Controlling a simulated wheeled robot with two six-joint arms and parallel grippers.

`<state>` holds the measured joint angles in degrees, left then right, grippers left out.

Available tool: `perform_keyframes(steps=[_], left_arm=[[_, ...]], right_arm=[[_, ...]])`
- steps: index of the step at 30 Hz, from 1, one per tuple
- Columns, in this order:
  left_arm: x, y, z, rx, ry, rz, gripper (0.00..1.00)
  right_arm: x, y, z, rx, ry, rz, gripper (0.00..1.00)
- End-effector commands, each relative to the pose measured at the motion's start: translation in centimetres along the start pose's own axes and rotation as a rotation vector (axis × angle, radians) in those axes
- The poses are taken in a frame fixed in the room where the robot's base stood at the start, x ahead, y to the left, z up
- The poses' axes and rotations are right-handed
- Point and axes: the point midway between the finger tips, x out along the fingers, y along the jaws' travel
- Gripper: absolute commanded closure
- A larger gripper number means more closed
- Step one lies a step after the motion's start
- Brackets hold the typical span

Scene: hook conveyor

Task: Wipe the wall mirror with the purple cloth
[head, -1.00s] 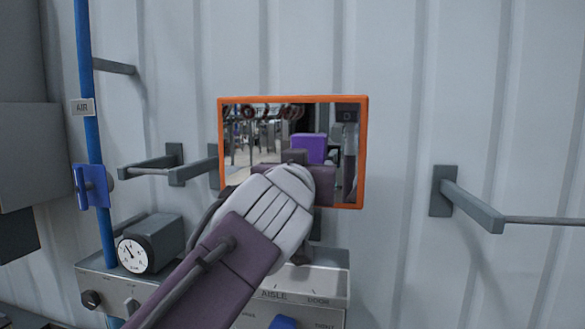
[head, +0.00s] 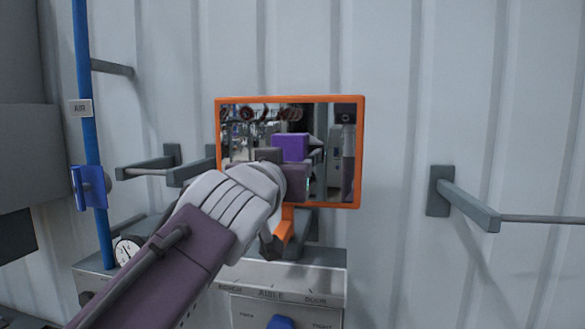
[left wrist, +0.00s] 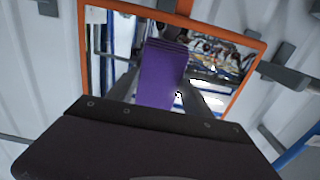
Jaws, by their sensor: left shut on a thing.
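The wall mirror (head: 342,150) has an orange frame and hangs upright on the pale wall in the middle of the head view. It also fills the upper part of the left wrist view (left wrist: 100,45). The purple cloth (head: 290,148) looks like a folded block in front of the mirror's middle. My left gripper (head: 276,160) is shut on the cloth. In the left wrist view the cloth (left wrist: 160,75) stands out between the dark fingers towards the glass. I cannot tell if it touches the glass. My forearm hides the frame's lower left. My right gripper is not in view.
A grey control panel (head: 325,275) stands below the mirror, with a gauge (head: 126,252) at its left partly behind my arm. A blue air pipe (head: 88,150) with a valve runs up the left. Grey brackets (head: 460,198) jut from the wall on both sides.

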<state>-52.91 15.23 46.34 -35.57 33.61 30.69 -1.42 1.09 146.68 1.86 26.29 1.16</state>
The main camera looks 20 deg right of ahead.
Motion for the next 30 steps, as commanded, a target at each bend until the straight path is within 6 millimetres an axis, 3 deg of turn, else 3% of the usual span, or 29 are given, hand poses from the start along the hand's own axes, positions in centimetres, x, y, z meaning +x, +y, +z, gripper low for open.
perform_keyframes(steps=[6, 14, 24, 30], left_arm=[[-0.1, -2.4, 0.0, 0.001, 0.0, -0.003, 0.74], [-0.1, -3.0, 0.0, 0.001, -0.001, -0.001, 0.74], [0.2, -6.1, -0.1, -0.001, -0.001, -0.002, 0.74], [0.2, -6.3, 0.0, 0.001, 0.0, -0.001, 0.74]], right_arm=[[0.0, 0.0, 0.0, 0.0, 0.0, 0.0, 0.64], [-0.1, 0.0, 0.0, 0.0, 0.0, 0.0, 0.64], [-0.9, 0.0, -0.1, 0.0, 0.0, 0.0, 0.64], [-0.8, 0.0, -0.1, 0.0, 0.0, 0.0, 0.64]])
